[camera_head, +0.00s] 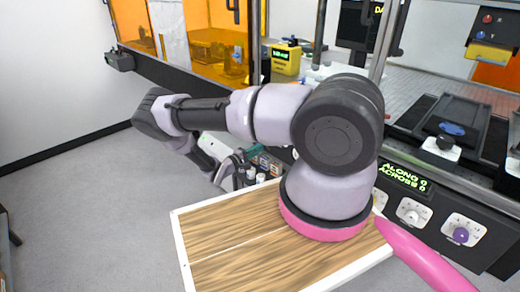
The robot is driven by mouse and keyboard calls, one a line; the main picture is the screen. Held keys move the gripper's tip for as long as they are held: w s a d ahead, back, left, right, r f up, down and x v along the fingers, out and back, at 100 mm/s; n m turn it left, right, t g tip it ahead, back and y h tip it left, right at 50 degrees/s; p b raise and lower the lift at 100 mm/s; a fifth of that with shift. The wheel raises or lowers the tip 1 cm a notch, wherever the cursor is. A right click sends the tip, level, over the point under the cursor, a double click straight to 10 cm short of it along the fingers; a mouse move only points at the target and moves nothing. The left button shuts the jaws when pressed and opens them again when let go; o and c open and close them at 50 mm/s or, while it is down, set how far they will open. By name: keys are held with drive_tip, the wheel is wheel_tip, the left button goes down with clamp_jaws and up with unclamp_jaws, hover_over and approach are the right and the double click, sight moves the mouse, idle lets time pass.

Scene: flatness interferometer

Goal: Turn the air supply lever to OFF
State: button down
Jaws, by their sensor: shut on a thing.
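My gripper (239,171) is at the end of my folded arm, low in front of the instrument's front panel, left of my arm's base. It is small and partly covered by my wrist. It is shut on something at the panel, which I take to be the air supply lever. The lever itself cannot be made out, so its position and its OFF mark cannot be read. Small coloured fittings (265,163) show on the panel just right of my gripper.
Right of my arm, the panel has an ALONG/ACROSS display (404,177), a white-plated knob (413,212) and a purple knob (461,235). A yellow device (285,60) stands behind, beside orange screens (205,55). Grey floor (90,200) at left is clear.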

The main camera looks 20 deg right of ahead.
drive_tip(key=shift+w+a+f+m, duration=0.15)
drive_tip(key=shift+w+m, duration=0.1)
drive_tip(key=shift+m, duration=0.3)
drive_tip(key=shift+w+a+f+m, duration=0.1)
drive_tip(key=shift+w+m, duration=0.1)
drive_tip(key=shift+m, duration=0.35)
drive_tip(key=shift+w, duration=0.1)
drive_tip(key=c, duration=0.9)
unclamp_jaws()
drive_tip(key=shift+o, duration=0.2)
drive_tip(key=v, duration=1)
drive_tip(key=shift+a, duration=0.35)
drive_tip(key=shift+r, duration=0.1)
